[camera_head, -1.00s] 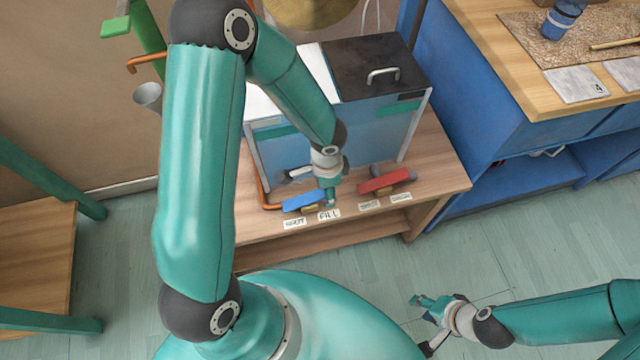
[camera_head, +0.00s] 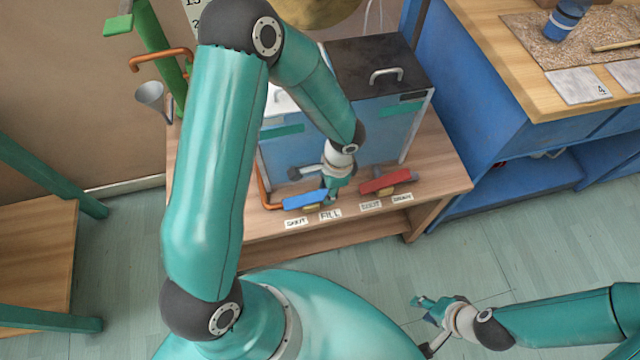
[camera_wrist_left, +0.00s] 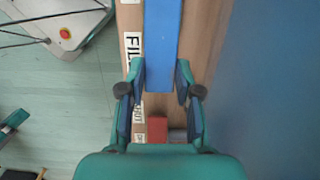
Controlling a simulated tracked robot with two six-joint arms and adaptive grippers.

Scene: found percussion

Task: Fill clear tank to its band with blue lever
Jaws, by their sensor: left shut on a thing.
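The clear tank (camera_head: 290,151), with a blue front and a green band (camera_head: 283,133), stands on a wooden bench, partly hidden by my left arm. The blue lever (camera_head: 303,200) lies along the bench front, above the SHUT (camera_head: 296,222) and FILL (camera_head: 330,214) labels. My left gripper (camera_head: 333,193) is at the lever's right end. In the left wrist view the blue lever (camera_wrist_left: 162,45) runs between the fingers of the gripper (camera_wrist_left: 160,78), shut on it. My right gripper (camera_head: 421,322) is open and empty over the floor. The water level cannot be told.
A red lever (camera_head: 385,181) sits just right of my left gripper, with its own labels below. A copper pipe (camera_head: 263,190) runs down the left. A blue cabinet (camera_head: 480,120) stands right.

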